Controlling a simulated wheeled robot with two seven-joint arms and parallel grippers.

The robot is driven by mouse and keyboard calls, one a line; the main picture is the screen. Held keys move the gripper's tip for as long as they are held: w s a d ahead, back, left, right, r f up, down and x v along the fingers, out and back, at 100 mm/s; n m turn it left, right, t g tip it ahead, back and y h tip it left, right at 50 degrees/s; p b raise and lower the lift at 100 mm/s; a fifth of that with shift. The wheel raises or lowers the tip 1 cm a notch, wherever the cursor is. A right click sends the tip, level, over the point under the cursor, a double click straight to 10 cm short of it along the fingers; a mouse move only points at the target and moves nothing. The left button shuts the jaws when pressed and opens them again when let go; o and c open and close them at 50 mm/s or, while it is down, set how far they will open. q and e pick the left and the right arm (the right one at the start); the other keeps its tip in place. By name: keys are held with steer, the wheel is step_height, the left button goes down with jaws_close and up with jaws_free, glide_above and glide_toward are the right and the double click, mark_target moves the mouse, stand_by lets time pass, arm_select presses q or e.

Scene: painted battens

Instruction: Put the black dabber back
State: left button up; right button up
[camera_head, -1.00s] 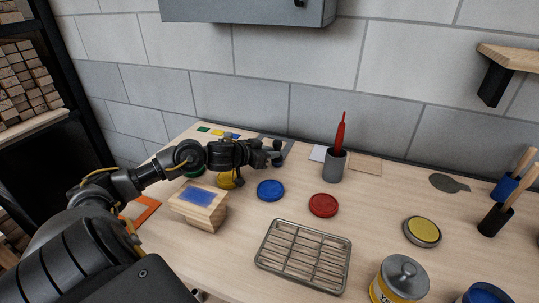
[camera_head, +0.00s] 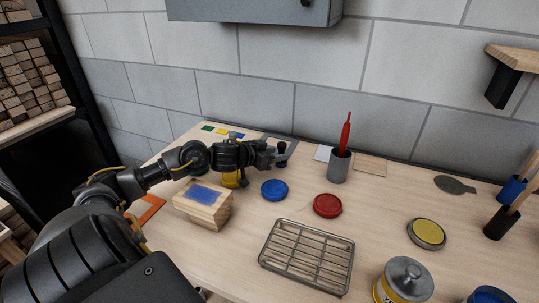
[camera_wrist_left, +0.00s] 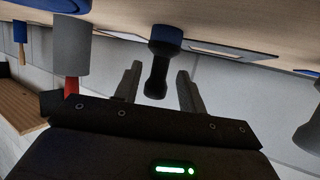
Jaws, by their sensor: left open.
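The black dabber (camera_head: 282,154) stands upright on the table near the wall. In the left wrist view, which is upside down, its black handle (camera_wrist_left: 156,78) and wider dark-blue end (camera_wrist_left: 167,38) show. My left gripper (camera_head: 270,154) is open, with its fingertips (camera_wrist_left: 158,76) on either side of the dabber's handle. A gap shows between the handle and each finger in the wrist view. A grey cup (camera_head: 338,168) with a red dabber (camera_head: 344,132) in it stands to the right. I see no gripper of my right arm.
A blue lid (camera_head: 274,190) and a red lid (camera_head: 327,205) lie in front. A wire rack (camera_head: 307,257) lies nearer me. A wooden block with a blue patch (camera_head: 203,200) sits below my left arm, and a yellow pot (camera_head: 231,180) is behind it.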

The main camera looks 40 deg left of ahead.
arm_select(q)
steer(key=shift+s+a+r, duration=0.1)
steer(key=shift+s+r, duration=0.05)
steer(key=shift+s, duration=0.15)
steer(key=shift+v, duration=3.5)
